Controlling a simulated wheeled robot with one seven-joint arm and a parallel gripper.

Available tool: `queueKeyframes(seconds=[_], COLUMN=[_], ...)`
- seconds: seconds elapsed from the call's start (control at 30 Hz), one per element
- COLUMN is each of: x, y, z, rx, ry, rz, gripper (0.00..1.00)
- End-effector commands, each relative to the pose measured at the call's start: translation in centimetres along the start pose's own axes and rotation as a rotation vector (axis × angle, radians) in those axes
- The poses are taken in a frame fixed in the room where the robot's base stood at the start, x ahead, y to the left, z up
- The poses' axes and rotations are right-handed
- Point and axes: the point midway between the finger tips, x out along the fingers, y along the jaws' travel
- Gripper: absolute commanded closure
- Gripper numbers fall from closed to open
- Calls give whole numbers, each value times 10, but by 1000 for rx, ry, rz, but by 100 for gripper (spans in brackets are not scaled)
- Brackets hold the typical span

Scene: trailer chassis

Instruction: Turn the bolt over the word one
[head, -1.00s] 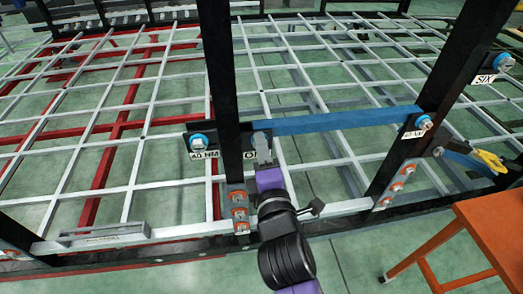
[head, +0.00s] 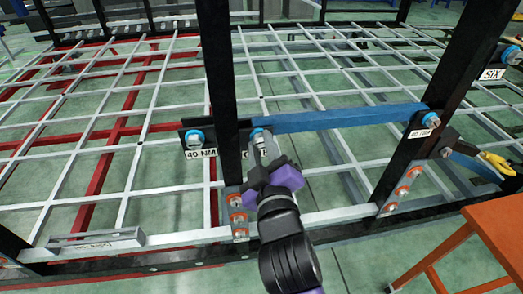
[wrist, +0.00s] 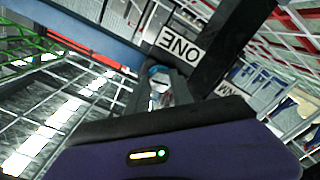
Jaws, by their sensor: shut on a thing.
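The bolt (head: 257,135) with a blue washer sits at the left end of the blue crossbar, just right of the black upright. In the wrist view the bolt (wrist: 158,84) shows a silver head between my finger tips, with the blue washer behind it. The white ONE label (wrist: 180,45) is beside it, upside down in that view. In the head view the label (head: 262,145) is mostly hidden by my gripper. My gripper (head: 258,148) reaches up from the front and is shut on the bolt. The exact finger contact is hard to see.
The black upright (head: 220,95) stands close left of my gripper. Another bolt (head: 195,137) over a 40 NM label is left of it. The blue crossbar (head: 340,118) runs right to a further bolt (head: 431,120). An orange table (head: 498,235) stands at the front right.

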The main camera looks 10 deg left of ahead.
Motion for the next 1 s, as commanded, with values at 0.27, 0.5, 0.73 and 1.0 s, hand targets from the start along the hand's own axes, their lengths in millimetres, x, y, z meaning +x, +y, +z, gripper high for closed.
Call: queueKeyframes(seconds=[0.27,0.5,0.73,1.0], x=[-1,-1,-1,-1], y=[-5,-4,-5,-4], z=[4,4,3,2], rx=[262,489,708,951], ry=[-4,-4,-5,-4], rz=[-5,-4,-4,-3], gripper=[100,100,100,100])
